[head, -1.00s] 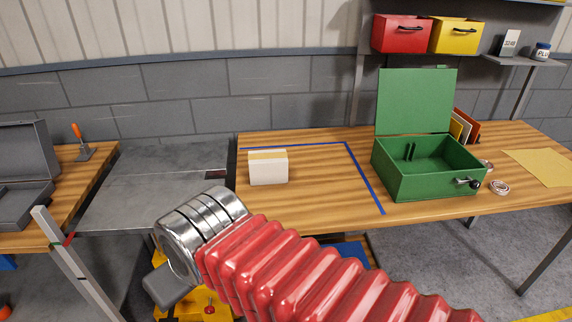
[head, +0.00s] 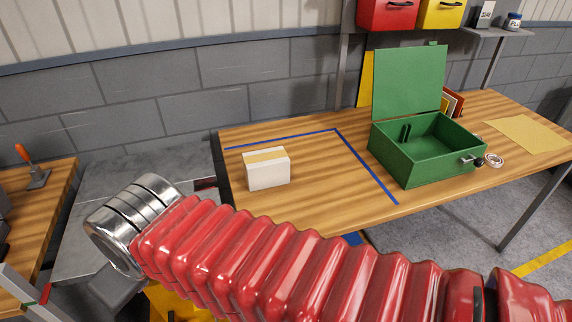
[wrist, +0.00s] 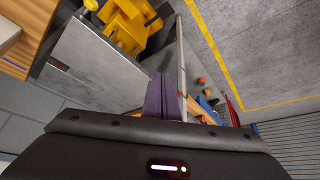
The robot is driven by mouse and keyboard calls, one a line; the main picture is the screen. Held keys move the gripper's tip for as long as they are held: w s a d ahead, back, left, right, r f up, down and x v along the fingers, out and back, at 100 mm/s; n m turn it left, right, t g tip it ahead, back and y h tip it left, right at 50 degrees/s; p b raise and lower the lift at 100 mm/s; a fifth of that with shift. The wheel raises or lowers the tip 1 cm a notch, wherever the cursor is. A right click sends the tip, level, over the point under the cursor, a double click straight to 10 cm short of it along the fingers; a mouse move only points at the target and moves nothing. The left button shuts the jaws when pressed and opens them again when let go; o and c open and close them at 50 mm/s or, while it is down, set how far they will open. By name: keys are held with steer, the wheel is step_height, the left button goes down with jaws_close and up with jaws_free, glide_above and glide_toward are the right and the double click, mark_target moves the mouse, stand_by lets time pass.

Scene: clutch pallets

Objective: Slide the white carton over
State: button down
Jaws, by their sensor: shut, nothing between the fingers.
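The white carton (head: 268,172) with a tan tape strip on top stands upright on the wooden table (head: 310,185) in the head view. It sits inside the area edged by blue tape (head: 368,168), near the table's left end. My red ribbed arm crosses the front of the head view, its metal end left of the carton and apart from it. My gripper (wrist: 164,78) shows in the wrist view with its dark purple fingers together and empty, over the gap beside a grey surface. The fingers are hidden in the head view.
An open green box (head: 425,150) stands right of the taped area, with a tape roll (head: 493,160) and a yellow sheet (head: 528,133) beyond. A grey metal surface (head: 110,190) lies left of the table.

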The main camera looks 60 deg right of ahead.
steer(key=shift+a, duration=0.1)
steer(key=shift+w, duration=0.1)
steer(key=w+d+r+m+g+h, duration=0.1)
steer(key=w+d+r+m, duration=0.1)
steer(key=w+d+m, duration=0.4)
steer(key=w+d+r+m+g, duration=0.1)
steer(key=w+d+r+m, duration=0.15)
steer(key=d, duration=0.55)
steer(key=w+d+f+m+g, duration=0.1)
steer(key=w+d+m+g, duration=0.15)
steer(key=d+m, duration=0.95)
steer(key=s+d+f+m, duration=0.2)
steer(key=s+d+f, duration=0.2)
steer(key=d, duration=0.7)
steer(key=s+d+f+m, duration=0.2)
steer(key=s+d+f, duration=0.2)
steer(key=d, duration=0.8)
steer(key=s+d+f+m+g+y, duration=0.1)
steer(key=s+d+f, duration=0.3)
steer(key=d, duration=0.8)
steer(key=shift+s+m, duration=0.5)
steer(key=shift+m, duration=0.15)
steer(key=shift+a+f, duration=0.1)
steer(key=shift+f, duration=0.05)
